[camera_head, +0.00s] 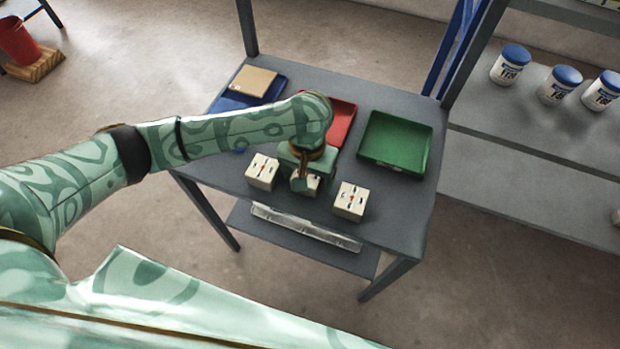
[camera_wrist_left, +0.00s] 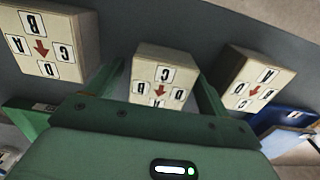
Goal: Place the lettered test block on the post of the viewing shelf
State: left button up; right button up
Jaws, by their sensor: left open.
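Three cream blocks with letters and a red arrow stand in a row on the grey table: a left block (camera_head: 262,171), a middle block (camera_head: 311,187) and a right block (camera_head: 350,201). My left gripper (camera_head: 301,182) is open and low over the middle block, partly hiding it in the head view. In the left wrist view, the middle block (camera_wrist_left: 162,76) shows between the spread fingers of the gripper (camera_wrist_left: 158,95). The outer blocks also show there, the right one (camera_wrist_left: 46,45) and the left one (camera_wrist_left: 252,80). I cannot make out the viewing shelf's post. My right gripper is out of view.
Behind the blocks lie a blue tray (camera_head: 229,101) with a cardboard piece (camera_head: 253,81), a red tray (camera_head: 341,112) and a green tray (camera_head: 394,143). A grey shelf (camera_head: 530,125) at the right bears white jars with blue lids (camera_head: 510,66). A clear strip (camera_head: 305,228) lies below the table's front edge.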

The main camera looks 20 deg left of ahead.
pick_arm(q)
jog(key=c, duration=1.4)
